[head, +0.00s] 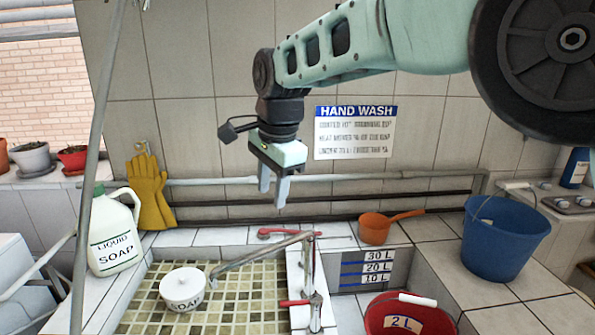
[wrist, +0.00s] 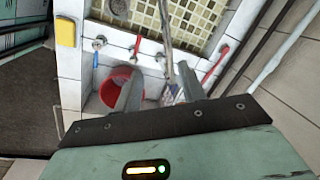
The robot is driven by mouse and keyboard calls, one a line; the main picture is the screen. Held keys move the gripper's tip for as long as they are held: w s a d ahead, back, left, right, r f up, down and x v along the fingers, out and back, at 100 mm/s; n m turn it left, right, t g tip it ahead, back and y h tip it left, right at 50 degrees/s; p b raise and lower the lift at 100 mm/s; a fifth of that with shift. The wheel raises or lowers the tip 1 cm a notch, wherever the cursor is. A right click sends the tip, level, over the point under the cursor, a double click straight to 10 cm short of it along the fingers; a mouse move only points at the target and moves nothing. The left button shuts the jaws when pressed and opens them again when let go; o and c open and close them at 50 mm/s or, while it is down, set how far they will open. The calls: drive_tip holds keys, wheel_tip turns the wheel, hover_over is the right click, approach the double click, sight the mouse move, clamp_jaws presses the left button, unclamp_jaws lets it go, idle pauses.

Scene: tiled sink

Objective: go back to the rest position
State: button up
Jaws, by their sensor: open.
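My gripper (head: 274,190) hangs from my green arm in the upper middle of the head view, fingers pointing down. It is open and empty, in the air above the back edge of the sink and the metal faucet (head: 265,252). In the wrist view my gripper (wrist: 160,92) shows its two fingers apart with nothing between them. Below the fingers there, the red bucket (wrist: 117,88) and the tiled basin (wrist: 198,22) show.
A white soap bowl (head: 183,288) sits in the tiled basin. A soap jug (head: 116,232) stands left. An orange dipper (head: 375,228), a blue bucket (head: 505,238) and a red bucket (head: 410,315) are right. A pipe (head: 360,177) runs along the wall. Air around my gripper is clear.

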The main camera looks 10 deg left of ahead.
drive_tip(key=s+d+f+n, duration=0.3)
drive_tip(key=s+d+n, duration=0.2)
drive_tip(key=s+d, duration=0.3)
drive_tip(key=s+d+f+n+g, duration=0.1)
drive_tip(key=s+d+f+n, duration=0.2)
drive_tip(key=s+d+n, duration=0.3)
drive_tip(key=s+d+f+n+h, duration=0.1)
drive_tip(key=s+d+f+n, duration=0.2)
drive_tip(key=s+d, duration=0.9)
drive_tip(key=s+n, duration=0.2)
drive_tip(key=s, duration=0.1)
drive_tip(key=shift+d+f+n+b, duration=0.2)
drive_tip(key=shift+f+n+b, duration=0.1)
